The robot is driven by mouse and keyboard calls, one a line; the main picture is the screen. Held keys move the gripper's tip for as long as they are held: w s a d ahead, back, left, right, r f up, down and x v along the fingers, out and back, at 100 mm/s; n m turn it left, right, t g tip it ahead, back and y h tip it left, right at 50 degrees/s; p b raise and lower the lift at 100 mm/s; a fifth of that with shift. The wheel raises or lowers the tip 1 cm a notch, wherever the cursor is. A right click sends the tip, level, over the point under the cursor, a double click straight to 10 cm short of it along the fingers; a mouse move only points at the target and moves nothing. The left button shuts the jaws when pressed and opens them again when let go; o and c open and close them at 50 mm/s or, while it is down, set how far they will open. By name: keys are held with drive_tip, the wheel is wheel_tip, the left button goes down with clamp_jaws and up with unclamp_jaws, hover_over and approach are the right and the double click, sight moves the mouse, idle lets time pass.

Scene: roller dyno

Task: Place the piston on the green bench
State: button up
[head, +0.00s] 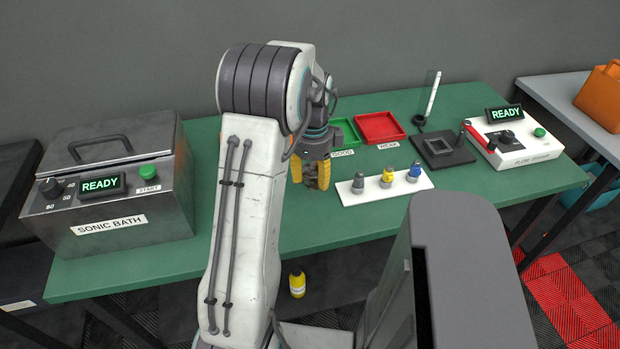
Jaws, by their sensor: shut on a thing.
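The green bench (270,229) runs across the head view, with a bare stretch at its middle front. My gripper (312,183) hangs over the middle of the bench, with yellow fingers pointing down. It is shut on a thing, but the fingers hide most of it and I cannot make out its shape. I cannot pick out a piston anywhere else in the view. My arm covers part of the bench to the left of the gripper.
The sonic bath (120,185) fills the bench's left end. A white rack (408,188) with several small capped parts stands right of my gripper. Behind are a green tray (347,133) and red tray (380,127). A flow tester (515,146) stands right. A yellow bottle-like thing (297,284) is low in front.

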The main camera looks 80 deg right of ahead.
sight(309, 172)
drive_tip(key=shift+w+d+f, duration=0.35)
drive_tip(key=shift+d+f, duration=0.15)
drive_tip(key=shift+d, duration=0.25)
drive_tip(key=shift+w+d+f, duration=0.3)
drive_tip(key=shift+d+f, duration=0.2)
drive_tip(key=shift+d, duration=0.2)
drive_tip(key=shift+f+p, duration=0.4)
drive_tip(key=shift+f, duration=1.55)
drive_tip(key=shift+f, duration=0.15)
drive_tip(key=o, duration=1.2)
wheel_tip(309, 172, up, 12)
drive_tip(key=shift+r, duration=0.2)
